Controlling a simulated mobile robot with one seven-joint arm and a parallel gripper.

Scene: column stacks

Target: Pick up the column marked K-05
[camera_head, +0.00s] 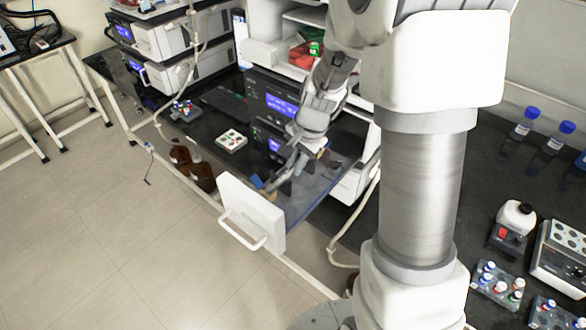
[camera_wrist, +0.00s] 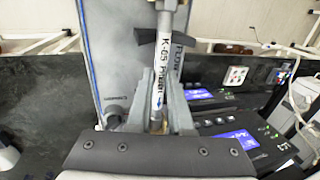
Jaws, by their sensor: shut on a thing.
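The column marked K-05 (camera_wrist: 163,45) is a slim pale metal rod with a white label and black print, seen in the wrist view. My gripper (camera_wrist: 162,98) is shut on it, one grey finger on each side of the label. The lower end of the column is hidden behind the gripper body. In the head view my gripper (camera_head: 290,168) is low over the pulled-out drawer (camera_head: 252,212) with a white front and handle. The column is too small there to make out clearly.
Stacked instruments with blue screens (camera_head: 283,104) stand just behind the drawer. A small white tray (camera_head: 231,141) sits on the black bench to the left. Brown bottles (camera_head: 201,172) stand left of the drawer. Blue-capped bottles (camera_head: 524,124) and vial racks (camera_head: 497,284) are at the right.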

